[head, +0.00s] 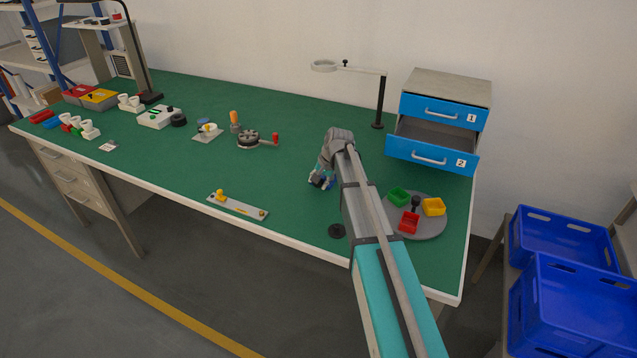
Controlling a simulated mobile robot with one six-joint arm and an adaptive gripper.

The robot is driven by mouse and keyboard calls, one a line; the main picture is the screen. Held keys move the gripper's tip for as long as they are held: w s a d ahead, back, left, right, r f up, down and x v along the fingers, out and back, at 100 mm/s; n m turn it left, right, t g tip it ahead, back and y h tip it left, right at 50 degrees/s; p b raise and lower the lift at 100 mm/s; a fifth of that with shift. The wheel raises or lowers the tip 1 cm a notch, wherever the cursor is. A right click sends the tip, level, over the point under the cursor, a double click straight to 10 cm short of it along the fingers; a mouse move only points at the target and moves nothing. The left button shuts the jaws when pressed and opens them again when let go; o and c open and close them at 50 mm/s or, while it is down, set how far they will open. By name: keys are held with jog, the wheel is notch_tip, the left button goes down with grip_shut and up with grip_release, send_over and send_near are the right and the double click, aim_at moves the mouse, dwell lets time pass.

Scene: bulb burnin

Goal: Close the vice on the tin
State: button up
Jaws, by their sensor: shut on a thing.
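My gripper (320,181) is low over the green bench, left of the upper end of my arm. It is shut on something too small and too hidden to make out. A bit of blue (331,183) shows right beside the fingers and may be part of the vice. My wrist and arm cover most of that spot, so I cannot tell the vice's jaws or handle. I cannot make out a tin for certain, in the vice or elsewhere.
A round grey tray (433,228) with green, red and yellow bins stands right of my arm. A blue drawer cabinet (447,86) has its lower drawer open. A metal strip (237,206) lies at the front. A crank device (250,139) stands left.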

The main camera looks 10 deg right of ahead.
dwell(0.3)
jog(key=o, duration=1.2)
jog(key=shift+c, duration=0.2)
jog(key=shift+r+p, duration=0.1)
jog(key=shift+p, duration=0.2)
